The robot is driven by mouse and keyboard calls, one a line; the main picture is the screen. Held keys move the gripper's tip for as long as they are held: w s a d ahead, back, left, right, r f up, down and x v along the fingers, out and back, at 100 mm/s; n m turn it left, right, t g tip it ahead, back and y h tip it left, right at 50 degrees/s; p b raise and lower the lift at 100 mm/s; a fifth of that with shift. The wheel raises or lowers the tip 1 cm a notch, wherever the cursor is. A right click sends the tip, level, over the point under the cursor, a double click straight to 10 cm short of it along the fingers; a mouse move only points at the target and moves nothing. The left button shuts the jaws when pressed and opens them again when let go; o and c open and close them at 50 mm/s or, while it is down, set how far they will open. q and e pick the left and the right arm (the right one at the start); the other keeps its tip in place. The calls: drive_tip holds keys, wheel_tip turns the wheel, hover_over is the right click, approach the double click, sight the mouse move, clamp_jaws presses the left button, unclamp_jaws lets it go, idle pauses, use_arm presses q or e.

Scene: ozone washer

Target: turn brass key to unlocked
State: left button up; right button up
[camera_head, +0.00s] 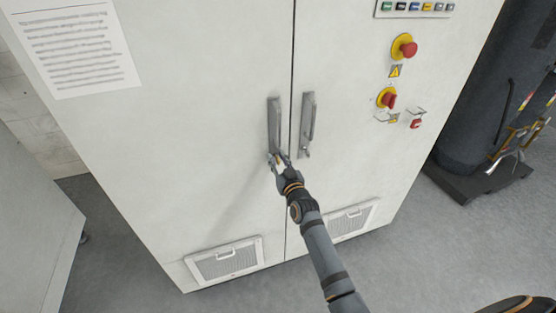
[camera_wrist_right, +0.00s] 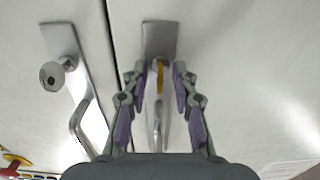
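The brass key (camera_wrist_right: 160,77) sits in the lock at the lower end of the left door's handle plate (camera_head: 274,118). That plate also shows in the right wrist view (camera_wrist_right: 160,38). My right gripper (camera_head: 279,161) is at this lower end in the head view. In the right wrist view my right gripper (camera_wrist_right: 159,72) is open, with one finger on each side of the key and a gap visible on both sides. In the head view the key is mostly hidden by the fingers. My left gripper is not in view.
The right door has a similar handle (camera_head: 309,120) and a lock without a brass key close by. Red knobs on yellow (camera_head: 404,47) and a small padlock-like red item (camera_head: 416,123) are further right. A dark tank (camera_head: 485,110) stands beside the cabinet.

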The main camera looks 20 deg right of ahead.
drive_tip(key=shift+c, duration=0.5)
clamp_jaws()
drive_tip(key=shift+m, duration=0.4)
drive_tip(key=shift+m+p, duration=0.55)
drive_tip(key=shift+m, duration=0.55)
drive_tip(key=m, duration=0.4)
drive_tip(key=shift+d+m+p, duration=0.15)
drive_tip(key=shift+m+p, duration=0.15)
drive_tip(key=shift+p, duration=0.1)
drive_tip(key=m, duration=0.5)
drive_tip(key=shift+f, duration=0.2)
drive_tip(key=m, duration=0.5)
drive_tip(key=shift+f+p, duration=0.1)
drive_tip(key=shift+p, duration=0.2)
drive_tip(key=shift+m, duration=0.3)
